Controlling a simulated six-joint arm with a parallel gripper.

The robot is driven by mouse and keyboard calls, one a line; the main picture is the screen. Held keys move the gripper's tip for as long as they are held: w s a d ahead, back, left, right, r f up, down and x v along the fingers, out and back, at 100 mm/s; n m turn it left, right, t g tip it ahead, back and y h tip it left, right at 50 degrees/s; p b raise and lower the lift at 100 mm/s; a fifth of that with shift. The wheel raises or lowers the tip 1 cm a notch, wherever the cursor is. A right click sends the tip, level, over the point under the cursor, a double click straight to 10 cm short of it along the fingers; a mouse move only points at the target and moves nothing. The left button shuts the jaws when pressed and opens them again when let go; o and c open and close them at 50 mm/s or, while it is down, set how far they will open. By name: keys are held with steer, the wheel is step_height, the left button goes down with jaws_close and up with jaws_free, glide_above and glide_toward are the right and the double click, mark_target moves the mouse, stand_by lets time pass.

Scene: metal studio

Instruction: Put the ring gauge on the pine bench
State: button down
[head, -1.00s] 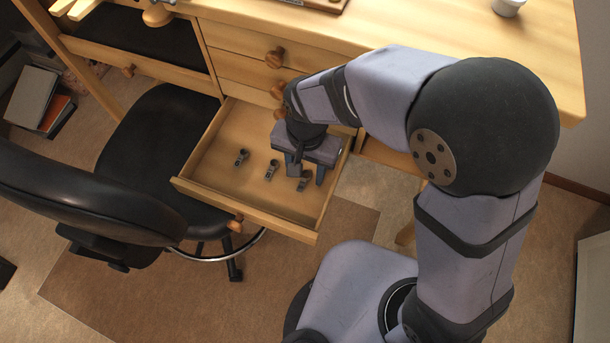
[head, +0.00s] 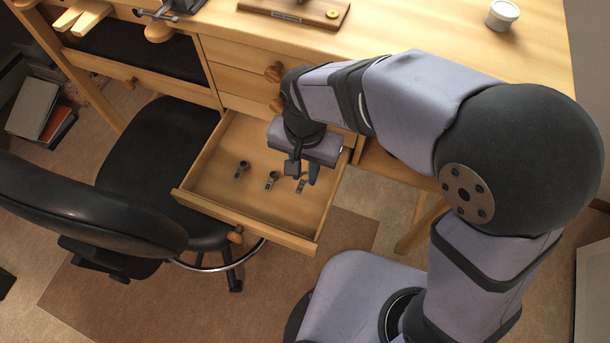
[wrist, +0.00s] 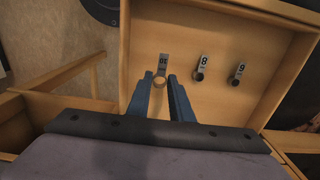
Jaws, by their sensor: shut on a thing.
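Three ring gauges lie in the open wooden drawer. The one at my gripper (head: 303,173) shows partly in the head view (head: 301,186). In the wrist view this ring gauge (wrist: 162,64) has a light tag marked 10 and a pale ring. My gripper (wrist: 166,82) is shut on its ring end, low in the drawer. A second gauge (wrist: 202,68) and a third gauge (wrist: 238,72), with single-digit tags and dark ends, lie apart to the right there. The pine bench (head: 440,38) stands above the drawer, its top partly hidden by my arm.
The drawer's front wall (head: 245,220) and side walls surround my gripper. A wooden plaque (head: 295,12) and a white tub (head: 502,15) stand on the bench, with bare top between them. A clamp (head: 160,20) is at the left. A black chair (head: 90,205) is beside the drawer.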

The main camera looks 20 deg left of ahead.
step_height(320, 180, up, 5)
steer(key=shift+f+p, duration=0.1)
steer(key=shift+p, duration=0.25)
